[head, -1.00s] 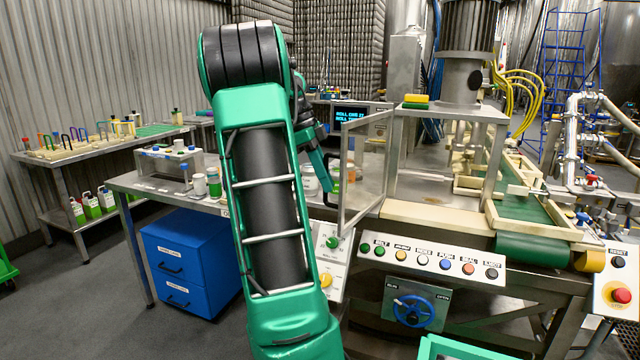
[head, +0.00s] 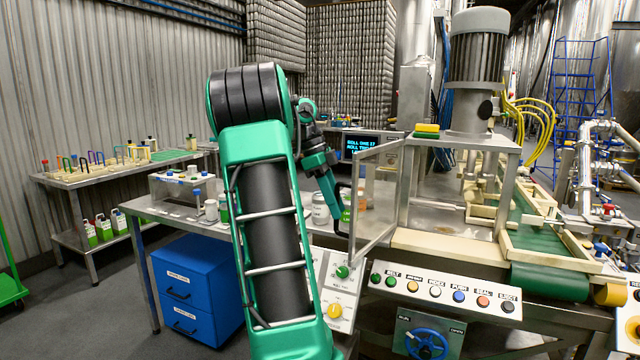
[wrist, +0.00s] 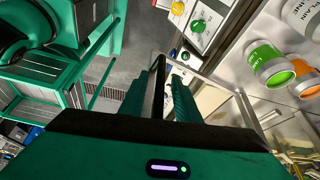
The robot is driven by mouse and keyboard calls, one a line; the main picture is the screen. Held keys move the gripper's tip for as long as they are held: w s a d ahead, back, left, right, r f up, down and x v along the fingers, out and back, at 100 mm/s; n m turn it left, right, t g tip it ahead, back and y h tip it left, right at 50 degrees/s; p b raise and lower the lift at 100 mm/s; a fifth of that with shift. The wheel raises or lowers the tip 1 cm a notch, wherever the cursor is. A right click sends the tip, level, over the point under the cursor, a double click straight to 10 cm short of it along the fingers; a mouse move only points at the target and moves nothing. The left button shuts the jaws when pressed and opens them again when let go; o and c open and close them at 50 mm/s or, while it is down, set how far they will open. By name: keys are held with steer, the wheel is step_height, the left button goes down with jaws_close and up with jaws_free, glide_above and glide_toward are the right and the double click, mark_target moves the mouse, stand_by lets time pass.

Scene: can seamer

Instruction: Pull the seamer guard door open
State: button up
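The seamer guard door (head: 375,200), a clear panel in a steel frame, stands swung out from the left front of the seamer (head: 455,185). A black bar handle (head: 341,212) is on its free, left edge. My gripper (head: 333,203) is at this edge, pointing down beside the handle. In the wrist view, the handle (wrist: 158,75) runs between the two green fingers of my gripper (wrist: 159,98). The fingers look apart, with a gap beside the bar. Whether either finger touches it is hard to tell.
The button panel (head: 445,294) and blue handwheel (head: 427,344) are below the door. A knob panel (head: 338,290) is at its lower left. Jars (head: 320,208) stand on the bench behind my gripper. A blue drawer cabinet (head: 197,290) is under the bench. Open floor lies at the left.

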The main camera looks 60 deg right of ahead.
steer(key=v, duration=0.9)
steer(key=shift+w+r, duration=0.25)
steer(key=shift+r, duration=0.05)
stand_by(0.3)
steer(key=shift+a, duration=0.1)
stand_by(0.5)
